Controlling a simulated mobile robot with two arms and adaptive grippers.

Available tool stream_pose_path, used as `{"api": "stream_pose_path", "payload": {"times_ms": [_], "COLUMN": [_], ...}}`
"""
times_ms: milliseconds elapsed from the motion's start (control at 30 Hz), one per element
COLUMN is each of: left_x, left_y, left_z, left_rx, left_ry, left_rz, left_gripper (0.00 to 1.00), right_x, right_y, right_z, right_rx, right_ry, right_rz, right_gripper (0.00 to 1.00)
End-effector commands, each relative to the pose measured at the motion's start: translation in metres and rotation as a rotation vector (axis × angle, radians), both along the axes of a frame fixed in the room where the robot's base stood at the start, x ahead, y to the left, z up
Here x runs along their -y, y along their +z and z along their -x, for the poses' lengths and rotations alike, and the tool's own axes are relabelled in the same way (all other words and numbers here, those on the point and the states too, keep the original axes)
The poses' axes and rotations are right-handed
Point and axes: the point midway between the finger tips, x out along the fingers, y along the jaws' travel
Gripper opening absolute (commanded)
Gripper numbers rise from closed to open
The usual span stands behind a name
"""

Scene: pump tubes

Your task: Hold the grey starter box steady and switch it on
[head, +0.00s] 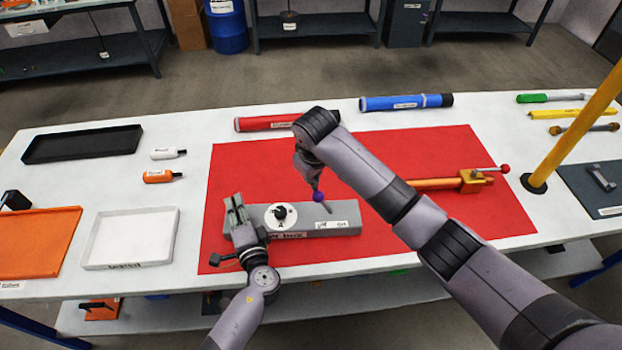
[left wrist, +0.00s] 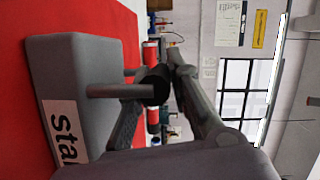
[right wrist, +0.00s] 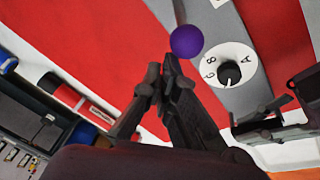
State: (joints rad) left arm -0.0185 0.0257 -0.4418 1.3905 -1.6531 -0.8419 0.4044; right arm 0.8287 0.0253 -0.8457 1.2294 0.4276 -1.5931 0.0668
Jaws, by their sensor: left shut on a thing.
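The grey starter box (head: 343,211) lies on the red mat. Its white dial (head: 281,216) has a black knob (right wrist: 229,74) and letters around it; the knob's exact setting is unclear. A purple ball (head: 319,196) shows over the box's far edge, and in the right wrist view (right wrist: 186,41). My left gripper (head: 237,210) is shut at the box's left end, by a grey peg (left wrist: 118,90) sticking out from it; the exact grip is partly hidden. My right gripper (right wrist: 168,72) looks shut and empty, pointing down just above the purple ball; contact cannot be told.
The red mat (head: 450,155) has a yellow-orange tool (head: 437,183) with a red ball at right. Red (head: 270,123) and blue (head: 405,102) tubes lie behind. A yellow post (head: 580,125) stands at right. Black (head: 82,144), white (head: 172,222) and orange (head: 76,212) trays are at left.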

Motion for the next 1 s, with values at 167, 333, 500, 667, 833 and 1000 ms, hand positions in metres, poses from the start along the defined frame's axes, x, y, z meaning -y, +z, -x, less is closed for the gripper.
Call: {"api": "stream_pose_path", "payload": {"times_ms": [167,333,500,667,833,1000], "left_x": [-0.001,-0.001,-0.002,-0.002,-0.002,-0.002], "left_y": [-0.002,-0.002,-0.002,-0.002,-0.002,-0.002], "left_z": [0.001,0.001,0.001,0.001,0.001,0.001], "left_rx": [-0.003,-0.003,-0.004,-0.004,-0.003,-0.003], "left_ry": [0.003,0.003,0.004,0.005,0.006,0.006], "left_rz": [0.001,0.001,0.001,0.001,0.001,0.001], "left_gripper": [0.00,0.00,0.00,0.00,0.00,0.00], "right_x": [0.007,0.016,0.030,0.047,0.062,0.071], "right_y": [0.001,0.003,0.004,0.004,0.003,0.002], "right_z": [0.000,0.000,-0.001,-0.001,-0.001,-0.002], "right_rx": [-0.003,-0.005,-0.007,-0.012,-0.022,-0.023], "right_ry": [-0.002,-0.004,-0.004,-0.005,-0.005,-0.003], "right_rz": [0.002,0.002,0.003,-0.032,-0.165,-0.251], "right_gripper": [0.00,0.00,0.00,0.00,0.00,0.00]}}
